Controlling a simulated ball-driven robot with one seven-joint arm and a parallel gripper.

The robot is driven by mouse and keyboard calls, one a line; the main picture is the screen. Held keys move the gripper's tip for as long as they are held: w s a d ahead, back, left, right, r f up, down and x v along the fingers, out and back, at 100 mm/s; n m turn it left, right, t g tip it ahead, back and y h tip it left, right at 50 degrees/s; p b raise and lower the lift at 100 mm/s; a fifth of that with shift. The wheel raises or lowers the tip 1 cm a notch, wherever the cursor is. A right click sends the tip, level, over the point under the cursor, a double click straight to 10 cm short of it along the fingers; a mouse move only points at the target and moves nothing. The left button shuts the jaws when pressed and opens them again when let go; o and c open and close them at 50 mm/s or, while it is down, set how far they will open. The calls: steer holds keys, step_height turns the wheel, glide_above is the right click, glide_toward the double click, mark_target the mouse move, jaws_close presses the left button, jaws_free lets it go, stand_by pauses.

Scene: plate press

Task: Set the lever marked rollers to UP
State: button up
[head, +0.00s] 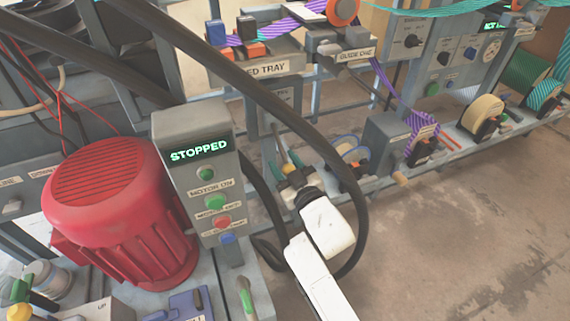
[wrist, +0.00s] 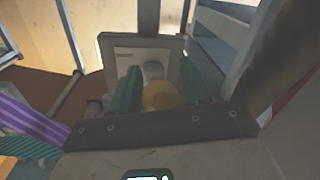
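In the wrist view a round yellow knob (wrist: 160,96) on a grey stem sits between the two green fingers of my gripper (wrist: 160,75). The fingers stand apart on either side of it; I cannot tell whether they touch it. Behind is a grey box (wrist: 138,62) with a label too small to read. In the head view my gripper (head: 287,165) is below the grey box (head: 272,108) under the feed tray, its fingers small and partly hidden. No label reading rollers is legible. A plate marked UP (head: 98,308) shows at the bottom left.
A red motor (head: 120,210) and a grey control post reading STOPPED (head: 199,152) stand left of my arm. A green-handled lever (head: 246,297) stands at the bottom. A thick black cable (head: 290,115) arches over my arm. Rolls of ribbon and a rail lie right; floor is clear there.

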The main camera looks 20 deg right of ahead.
jaws_close()
steer(key=shift+r+p, duration=0.15)
steer(key=shift+p, duration=0.15)
